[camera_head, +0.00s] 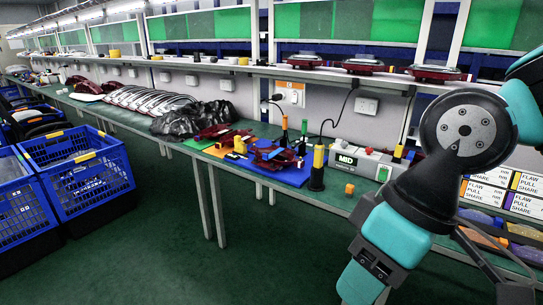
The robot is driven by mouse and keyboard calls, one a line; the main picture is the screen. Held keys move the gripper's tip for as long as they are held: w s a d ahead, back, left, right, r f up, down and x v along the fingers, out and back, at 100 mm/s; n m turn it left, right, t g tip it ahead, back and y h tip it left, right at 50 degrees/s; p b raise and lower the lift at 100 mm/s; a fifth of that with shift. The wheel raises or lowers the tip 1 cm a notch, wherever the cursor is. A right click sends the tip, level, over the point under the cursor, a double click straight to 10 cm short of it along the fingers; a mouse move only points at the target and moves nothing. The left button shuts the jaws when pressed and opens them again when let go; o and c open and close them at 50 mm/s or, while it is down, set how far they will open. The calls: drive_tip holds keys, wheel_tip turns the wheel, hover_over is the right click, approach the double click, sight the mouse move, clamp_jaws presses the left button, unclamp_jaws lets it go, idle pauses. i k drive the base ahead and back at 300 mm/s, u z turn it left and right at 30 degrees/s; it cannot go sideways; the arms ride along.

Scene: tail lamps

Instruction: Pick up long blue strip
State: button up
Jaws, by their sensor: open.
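Several blue pieces show on the bench in the head view. A flat blue sheet (292,177) lies under dark red lamp parts (275,155). I cannot tell whether either is the long blue strip. My teal and dark arm fills the right side, in front of the bench. I cannot make out my gripper's fingertips, and nothing held by it shows.
A black post with a yellow top (317,168) stands right of the blue sheet, near a grey box (359,161) and a small orange cube (349,189). Black crumpled bags (190,120) lie left. Blue crates (85,170) stand on the floor at left. Label bins (487,190) are behind my arm.

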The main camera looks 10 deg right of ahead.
sight(266, 157)
drive_tip(key=i, duration=0.55)
drive_tip(key=u, duration=0.45)
drive_tip(key=i, duration=1.6)
drive_tip(key=u, duration=0.3)
